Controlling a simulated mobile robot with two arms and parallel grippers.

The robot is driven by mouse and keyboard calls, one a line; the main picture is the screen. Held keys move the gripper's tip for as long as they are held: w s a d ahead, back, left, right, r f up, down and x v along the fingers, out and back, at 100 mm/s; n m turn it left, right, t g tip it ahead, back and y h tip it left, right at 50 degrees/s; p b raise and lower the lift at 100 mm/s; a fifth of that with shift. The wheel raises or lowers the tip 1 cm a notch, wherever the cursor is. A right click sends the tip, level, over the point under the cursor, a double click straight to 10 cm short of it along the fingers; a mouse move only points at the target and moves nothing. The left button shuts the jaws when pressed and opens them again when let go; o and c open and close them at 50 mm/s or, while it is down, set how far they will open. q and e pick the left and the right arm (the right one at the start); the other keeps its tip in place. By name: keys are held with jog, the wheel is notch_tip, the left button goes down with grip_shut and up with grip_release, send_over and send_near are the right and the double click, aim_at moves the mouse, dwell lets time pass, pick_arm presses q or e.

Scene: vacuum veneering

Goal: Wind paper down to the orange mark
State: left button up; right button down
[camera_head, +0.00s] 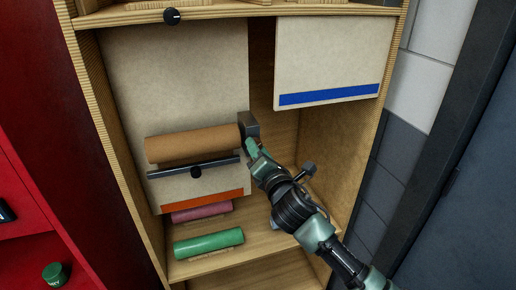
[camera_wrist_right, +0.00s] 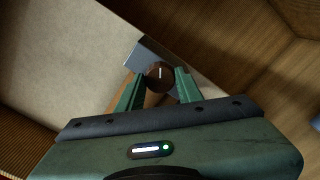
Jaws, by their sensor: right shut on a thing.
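A roll of brown paper (camera_head: 193,146) lies across the left beige panel (camera_head: 170,70) in the wooden cabinet. Below it runs a dark bar (camera_head: 165,173) with a black knob. The orange mark (camera_head: 203,201) is a strip along the panel's bottom edge, below the bar. My right gripper (camera_head: 250,146) is at the right end of the roll, next to a grey bracket (camera_head: 250,121). In the right wrist view its two green fingers are closed around a round brown knob (camera_wrist_right: 160,76) with a short white line. My left gripper is not in view.
Pink (camera_head: 202,212) and green (camera_head: 208,243) rolls lie below the panel. A second beige panel (camera_head: 328,50) with a blue strip hangs at the upper right. The cabinet's right side wall (camera_head: 340,150) stands close to my right arm.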

jog(key=shift+f+m+p, duration=0.1)
jog(key=shift+m+p, duration=0.8)
jog(key=shift+m, duration=8.4)
jog(key=c, duration=0.9)
grip_release()
jog(key=shift+c, duration=0.2)
jog(key=b+v, duration=0.2)
jog(key=v, duration=0.6)
